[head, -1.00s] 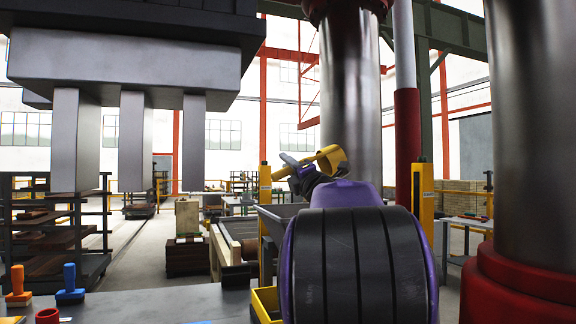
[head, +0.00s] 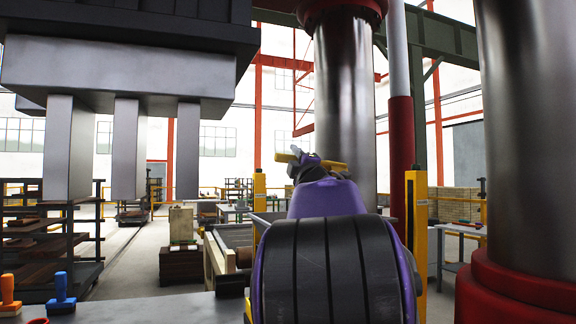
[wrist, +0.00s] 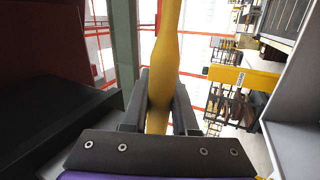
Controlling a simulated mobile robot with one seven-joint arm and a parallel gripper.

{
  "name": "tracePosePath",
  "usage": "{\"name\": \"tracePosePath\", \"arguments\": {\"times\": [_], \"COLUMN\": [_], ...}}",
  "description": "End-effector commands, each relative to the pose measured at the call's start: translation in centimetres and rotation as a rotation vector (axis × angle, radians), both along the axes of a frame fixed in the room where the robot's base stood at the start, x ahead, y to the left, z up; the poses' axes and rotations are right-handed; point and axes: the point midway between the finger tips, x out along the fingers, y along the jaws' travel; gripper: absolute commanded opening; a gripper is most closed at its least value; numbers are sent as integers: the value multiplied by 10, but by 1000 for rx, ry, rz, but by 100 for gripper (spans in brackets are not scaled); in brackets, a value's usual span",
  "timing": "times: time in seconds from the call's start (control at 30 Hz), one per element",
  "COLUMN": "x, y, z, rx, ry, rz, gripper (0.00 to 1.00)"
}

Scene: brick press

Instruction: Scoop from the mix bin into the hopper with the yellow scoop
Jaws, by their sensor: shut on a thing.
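The yellow scoop (head: 333,165) is held up above my purple and black arm, in front of the large steel column. My gripper (head: 301,160) is shut on its handle. In the wrist view the yellow handle (wrist: 167,45) runs up between the two dark fingers of my gripper (wrist: 160,100). The scoop's bowl is seen nearly edge-on in the head view, so I cannot tell whether it carries any mix. I cannot make out the mix bin or the hopper for certain; my arm hides much of the middle.
Thick steel columns (head: 345,100) with red collars stand behind and right of my arm. The press head with its grey blocks (head: 125,150) hangs at the left. Orange (head: 9,295) and blue (head: 61,293) stamps stand on the grey table. A grey panel (wrist: 295,145) is close on the wrist view's right.

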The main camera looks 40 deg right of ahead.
Motion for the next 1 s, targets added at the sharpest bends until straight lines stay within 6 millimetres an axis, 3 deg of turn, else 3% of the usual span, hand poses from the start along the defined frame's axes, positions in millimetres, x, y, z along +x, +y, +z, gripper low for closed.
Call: {"name": "tracePosePath", "arguments": {"times": [0.5, 1.0], "x": [-20, -35], "y": [-54, -99], "z": [34, 34], "rx": [502, 888], "ry": [-177, -311], "rz": [-4, -4], "gripper": [0, 0]}}
